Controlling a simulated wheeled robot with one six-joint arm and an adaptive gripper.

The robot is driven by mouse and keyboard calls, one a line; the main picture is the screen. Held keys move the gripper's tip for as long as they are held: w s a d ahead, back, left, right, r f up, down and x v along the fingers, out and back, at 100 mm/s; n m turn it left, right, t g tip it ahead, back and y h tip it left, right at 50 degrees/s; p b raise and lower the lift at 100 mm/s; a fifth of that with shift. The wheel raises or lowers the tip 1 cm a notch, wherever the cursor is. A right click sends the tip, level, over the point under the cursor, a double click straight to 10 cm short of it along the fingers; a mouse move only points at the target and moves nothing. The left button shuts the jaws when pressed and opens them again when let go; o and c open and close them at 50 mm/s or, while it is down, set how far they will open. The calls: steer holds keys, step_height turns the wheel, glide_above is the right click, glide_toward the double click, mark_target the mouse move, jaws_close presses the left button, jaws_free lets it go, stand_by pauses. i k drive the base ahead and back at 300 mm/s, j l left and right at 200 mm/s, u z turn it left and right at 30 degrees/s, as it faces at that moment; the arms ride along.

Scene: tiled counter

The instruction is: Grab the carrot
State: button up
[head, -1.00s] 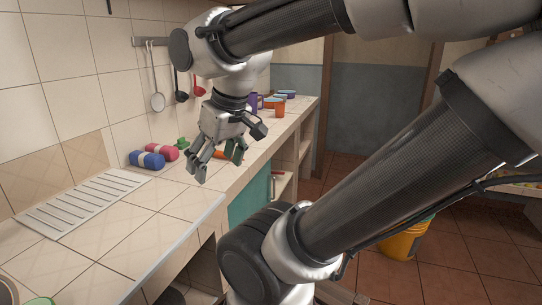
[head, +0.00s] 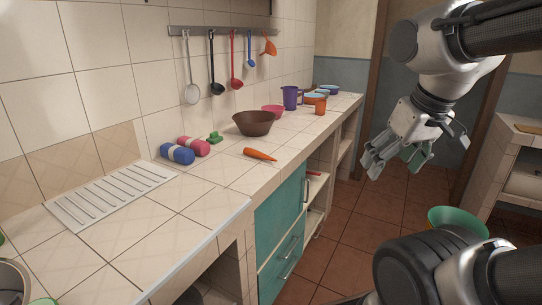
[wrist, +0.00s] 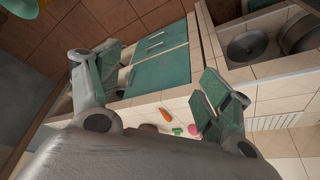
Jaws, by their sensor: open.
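The orange carrot (head: 260,154) lies on the tiled counter (head: 208,209), to the right of a red and a blue roll and in front of a brown bowl. It also shows in the wrist view (wrist: 165,115), between my spread fingers. My gripper (head: 396,166) is open and empty. In the head view it is well to the right of the carrot, out past the counter's front edge and over the floor. In the wrist view, the fingers (wrist: 155,92) stand wide apart, with nothing between the pads.
A brown bowl (head: 253,123), blue roll (head: 178,154), red roll (head: 194,146) and green piece (head: 215,137) stand near the carrot. Cups and bowls are farther back. Teal cabinet doors (head: 282,222) are below the counter. Utensils hang from a wall rail (head: 215,32).

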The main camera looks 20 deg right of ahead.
mark_target(250, 151)
steer(key=i+l+u, duration=0.3)
steer(key=l, duration=0.25)
steer(key=i+l+u, duration=0.15)
steer(key=i+l, duration=0.15)
steer(key=i+l+u, duration=0.15)
steer(key=l, duration=0.2)
steer(key=i+l+u, duration=0.15)
steer(key=l, duration=0.2)
steer(key=i+l+u, duration=0.15)
steer(key=l, duration=0.25)
